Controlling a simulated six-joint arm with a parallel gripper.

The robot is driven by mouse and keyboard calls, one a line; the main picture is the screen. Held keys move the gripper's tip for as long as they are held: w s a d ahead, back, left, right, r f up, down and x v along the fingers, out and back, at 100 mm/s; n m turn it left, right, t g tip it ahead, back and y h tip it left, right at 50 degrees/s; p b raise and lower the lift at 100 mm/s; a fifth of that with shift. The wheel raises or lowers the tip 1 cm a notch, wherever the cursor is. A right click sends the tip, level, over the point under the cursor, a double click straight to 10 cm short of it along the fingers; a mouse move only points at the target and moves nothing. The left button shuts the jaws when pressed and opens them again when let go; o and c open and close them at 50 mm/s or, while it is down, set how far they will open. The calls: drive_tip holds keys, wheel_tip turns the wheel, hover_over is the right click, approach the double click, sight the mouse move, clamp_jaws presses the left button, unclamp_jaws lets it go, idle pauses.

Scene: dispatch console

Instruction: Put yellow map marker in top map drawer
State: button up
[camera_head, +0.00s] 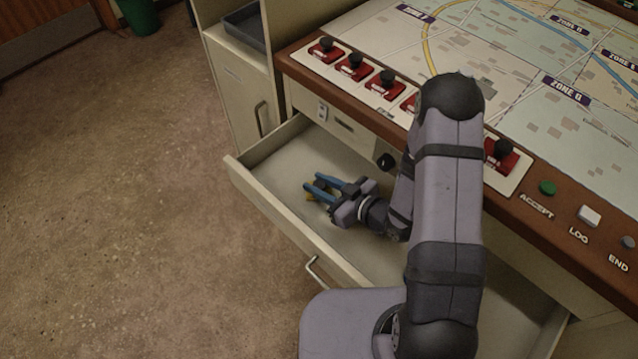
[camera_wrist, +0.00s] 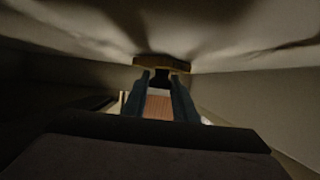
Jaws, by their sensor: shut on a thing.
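The yellow map marker (camera_head: 310,196) is a small yellow piece, mostly hidden by my gripper's blue fingers in the head view. In the wrist view it shows as a dull yellow-brown disc (camera_wrist: 163,61) with a dark stem between the fingertips. My gripper (camera_head: 315,182) is shut on the marker, low inside the open map drawer; the wrist view also shows the fingers (camera_wrist: 160,82). The drawer (camera_head: 285,218) is cream and pulled well out below the console top. I cannot tell whether the marker touches the drawer floor.
The console top carries a zone map (camera_head: 540,90) and a row of red-based black knobs (camera_head: 354,66). A metal drawer handle (camera_head: 318,272) sticks out in front. A grey tray (camera_head: 245,24) stands in the side cabinet. The drawer floor around my gripper looks clear.

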drive_tip(key=shift+f, duration=0.1)
drive_tip(key=shift+f, duration=0.15)
drive_tip(key=o, duration=1)
drive_tip(key=shift+o, duration=0.2)
